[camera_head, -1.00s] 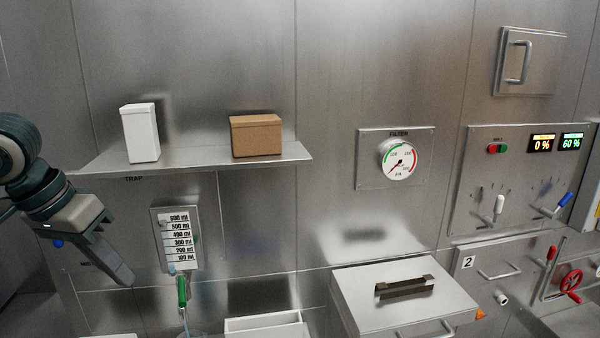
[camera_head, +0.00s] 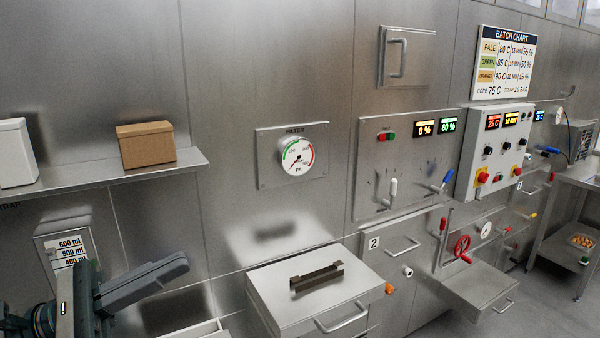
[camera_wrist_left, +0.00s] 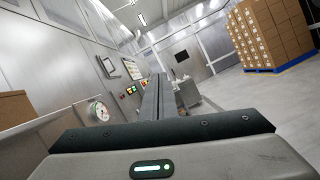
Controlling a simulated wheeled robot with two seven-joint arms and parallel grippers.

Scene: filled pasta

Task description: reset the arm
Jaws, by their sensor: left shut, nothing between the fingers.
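My left gripper (camera_head: 180,268) is at the lower left of the head view, its fingers pointing right and slightly up. It is in front of the steel wall, below the shelf, and partly covers the level scale. In the left wrist view its fingers (camera_wrist_left: 160,98) lie together, with nothing between them. My right gripper is not in view.
A shelf (camera_head: 100,174) holds a white box (camera_head: 14,153) and a brown box (camera_head: 146,146). A lidded steel box (camera_head: 290,300) stands right of my gripper. A filter gauge (camera_head: 297,156) and control panels (camera_head: 493,150) are on the wall. Stacked cartons (camera_wrist_left: 268,35) stand farther off.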

